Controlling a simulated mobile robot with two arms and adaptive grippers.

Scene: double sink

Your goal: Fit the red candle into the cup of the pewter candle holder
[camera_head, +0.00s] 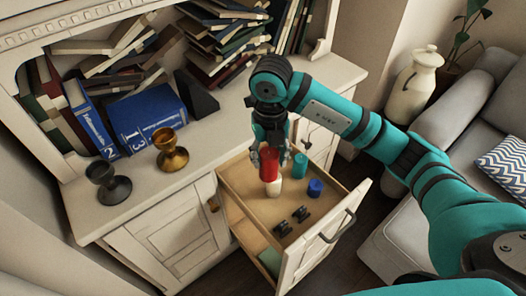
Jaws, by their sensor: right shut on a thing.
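The red candle (269,166) is upright in my right gripper (268,155), which is shut on it over the open drawer. The candle's lower end overlaps a short white candle (273,188) in the picture; I cannot tell whether they touch. The pewter candle holder (108,184), a dark grey goblet shape, stands upright on the cabinet top at the left, well apart from the gripper. The inside of its cup is only partly visible. My left gripper is not in view.
A brass holder (171,150) stands right of the pewter one, before blue books (150,117). The drawer (240,206) also holds a teal candle (300,165), a blue candle (315,187) and small black items (291,220). The cabinet top's front strip is clear.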

